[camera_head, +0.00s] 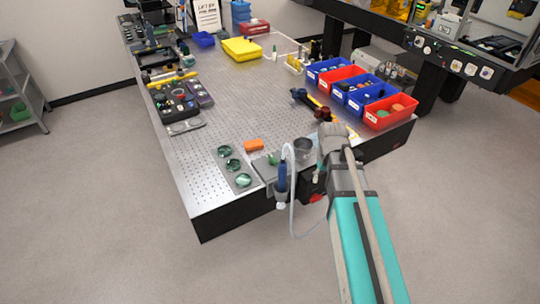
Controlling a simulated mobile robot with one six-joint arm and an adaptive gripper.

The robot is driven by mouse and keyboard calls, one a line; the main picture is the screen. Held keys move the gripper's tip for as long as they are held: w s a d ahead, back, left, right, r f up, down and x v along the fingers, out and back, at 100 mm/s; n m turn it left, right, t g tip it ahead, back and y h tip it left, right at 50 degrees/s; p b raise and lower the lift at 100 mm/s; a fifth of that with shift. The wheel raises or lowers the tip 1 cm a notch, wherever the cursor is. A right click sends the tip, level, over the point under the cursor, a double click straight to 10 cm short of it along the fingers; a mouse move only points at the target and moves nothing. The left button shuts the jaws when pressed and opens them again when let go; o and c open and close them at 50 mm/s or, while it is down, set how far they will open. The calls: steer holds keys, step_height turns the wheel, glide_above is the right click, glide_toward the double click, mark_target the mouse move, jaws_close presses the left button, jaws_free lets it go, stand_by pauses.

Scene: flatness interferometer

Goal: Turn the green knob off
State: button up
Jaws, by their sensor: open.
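A small green part (272,158), which may be the green knob, shows near the front edge of the perforated metal table (205,195). It is too small to tell how it is turned. My teal and grey arm reaches up from the lower right. Its grey end, with my gripper (329,134), is over the table's front edge, to the right of the green part and apart from it. My gripper is open; its fingers are hard to make out. My arm hides part of the table edge.
A blue-handled tool (282,178) with a pale hose hangs at the front edge, left of my arm. A grey plate (243,192) with green discs and an orange block (254,145) lie nearby. Red and blue bins, including a red bin (390,112), stand at right. Mid-table is fairly clear.

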steer(key=w+a+r+n+p, duration=0.3)
steer(key=w+a+r, duration=0.1)
steer(key=w+a, duration=0.75)
steer(key=n+p, duration=0.1)
steer(key=n, duration=0.1)
glide_above(273, 158)
steer(key=shift+r, duration=0.45)
steer(key=shift+f, duration=0.2)
step_height(273, 158, down, 13)
steer(key=b, duration=1.3)
steer(key=shift+f+b, duration=0.2)
steer(key=shift+b, duration=0.1)
steer(key=shift+c, duration=0.3)
